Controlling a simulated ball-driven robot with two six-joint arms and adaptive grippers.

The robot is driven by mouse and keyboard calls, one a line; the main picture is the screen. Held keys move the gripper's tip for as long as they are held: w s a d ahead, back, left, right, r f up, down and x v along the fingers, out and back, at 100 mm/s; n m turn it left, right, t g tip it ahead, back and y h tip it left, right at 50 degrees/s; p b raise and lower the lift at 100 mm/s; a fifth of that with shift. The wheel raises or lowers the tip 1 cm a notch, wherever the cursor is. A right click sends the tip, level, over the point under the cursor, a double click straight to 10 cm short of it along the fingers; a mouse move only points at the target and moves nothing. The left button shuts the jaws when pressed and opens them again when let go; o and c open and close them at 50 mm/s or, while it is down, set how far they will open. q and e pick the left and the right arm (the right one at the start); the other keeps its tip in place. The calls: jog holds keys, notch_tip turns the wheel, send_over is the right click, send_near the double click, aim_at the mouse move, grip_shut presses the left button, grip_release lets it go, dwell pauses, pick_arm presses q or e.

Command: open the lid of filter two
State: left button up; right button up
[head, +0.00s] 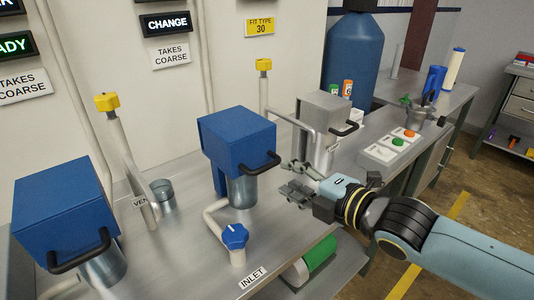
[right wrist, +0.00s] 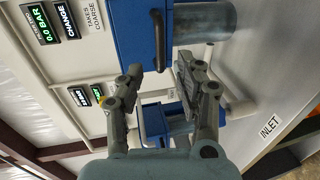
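The middle filter, under the lit CHANGE sign (head: 166,23), has a blue box lid (head: 228,137) that sits closed on a metal cylinder (head: 242,190). A black bar handle (head: 262,168) sticks out from its front. My right gripper (head: 288,178) is open and empty, just right of this handle and apart from it. In the right wrist view my right gripper (right wrist: 160,68) has its fingers spread, with the handle (right wrist: 158,40) beyond the tips, in line with the gap. The blue lid (right wrist: 126,28) also shows there. My left gripper is not in view.
Another blue-lidded filter (head: 62,205) stands at left, and a grey-lidded one (head: 322,108) at right. A pipe with a blue knob (head: 235,235) rises in front of the middle filter. A green roll (head: 318,257) lies at the front edge. A button box (head: 392,148) stands at right.

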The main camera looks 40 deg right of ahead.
aim_at(269, 168)
jog(key=b+x, duration=0.3)
jog(key=x, duration=0.4)
jog(key=shift+f+b, duration=0.1)
jog(key=shift+b, duration=0.2)
jog(key=shift+w+f, duration=0.1)
jog(key=shift+w, duration=0.5)
grip_shut()
jog(key=shift+w, duration=0.1)
